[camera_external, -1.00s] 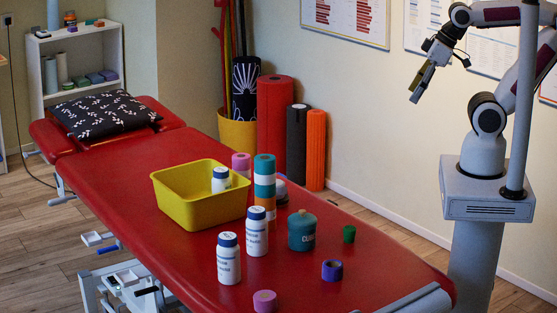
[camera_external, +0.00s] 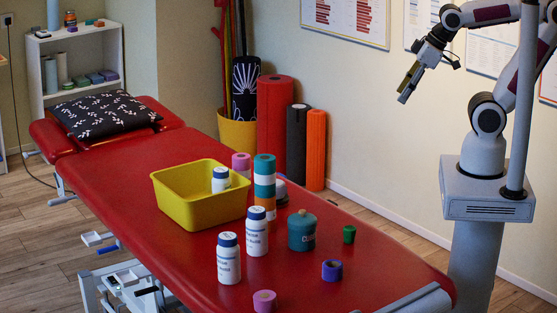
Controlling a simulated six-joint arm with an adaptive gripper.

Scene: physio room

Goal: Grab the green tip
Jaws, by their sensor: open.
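A small dark green cylinder (camera_external: 349,234), the only loose green piece that fits the name green tip, stands on the red treatment table (camera_external: 120,190) near its right edge, just right of the teal lidded jar (camera_external: 302,232). My gripper (camera_external: 404,96) hangs in the air at the upper right, well above and to the right of the green tip. It points down and to the left, and it is open with nothing in it. The gap between its fingers is hard to make out from this angle.
A yellow tub (camera_external: 197,208) holds a white bottle. Two white bottles (camera_external: 228,262) (camera_external: 256,232), a stack of tape rolls (camera_external: 264,180), a purple roll (camera_external: 332,270) and a pink roll (camera_external: 264,301) stand around. Clear tabletop lies between the green tip and the purple roll.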

